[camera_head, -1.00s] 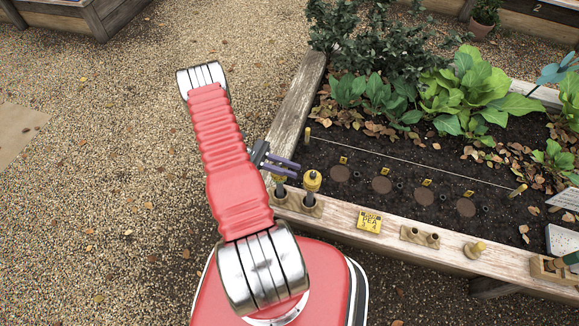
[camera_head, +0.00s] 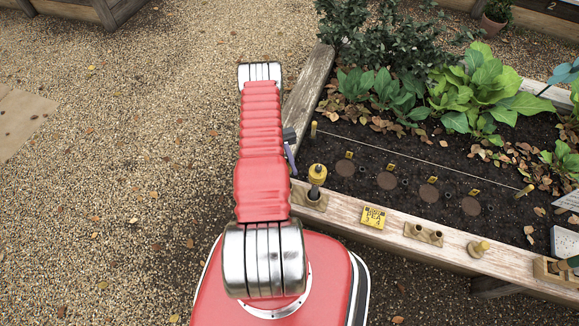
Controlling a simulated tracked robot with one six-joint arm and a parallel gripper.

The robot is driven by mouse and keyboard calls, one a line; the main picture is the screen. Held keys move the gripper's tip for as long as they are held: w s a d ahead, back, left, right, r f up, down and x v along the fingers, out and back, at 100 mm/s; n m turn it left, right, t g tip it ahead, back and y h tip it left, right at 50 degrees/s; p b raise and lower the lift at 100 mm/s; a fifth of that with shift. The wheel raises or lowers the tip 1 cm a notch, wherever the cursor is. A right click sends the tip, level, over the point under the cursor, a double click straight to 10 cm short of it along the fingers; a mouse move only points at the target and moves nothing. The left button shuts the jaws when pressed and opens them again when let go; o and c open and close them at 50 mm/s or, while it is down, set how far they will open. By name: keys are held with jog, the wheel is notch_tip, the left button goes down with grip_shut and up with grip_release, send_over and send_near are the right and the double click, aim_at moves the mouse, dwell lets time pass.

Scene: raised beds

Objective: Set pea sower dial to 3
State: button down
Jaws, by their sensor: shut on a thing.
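My gripper (camera_head: 291,158) shows only in part at the right edge of my red arm, above the left end of the bed's front board. A dark purplish finger is visible; the rest, with what the jaws hold, is hidden behind the arm. A yellow-topped tool (camera_head: 317,180) stands upright in a wooden holder (camera_head: 309,198) on the board, just right of the gripper and apart from it. The holder's left end is hidden. A yellow card (camera_head: 374,217) with dark lettering including "PEA" and numbers lies on the board. No dial setting can be read.
Right along the board (camera_head: 345,207) are a wooden block with two holes (camera_head: 423,234), a yellow-topped peg (camera_head: 478,249) and a wooden box (camera_head: 552,270). The soil has several round brown patches and yellow markers. Leafy plants (camera_head: 490,90) fill the back. Gravel at left is clear.

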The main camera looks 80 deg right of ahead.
jog(key=shift+w+a+m+t+y, duration=0.15)
jog(key=shift+m+t+y, duration=0.2)
jog(key=shift+t, duration=0.25)
jog(key=c, duration=1.6)
grip_release()
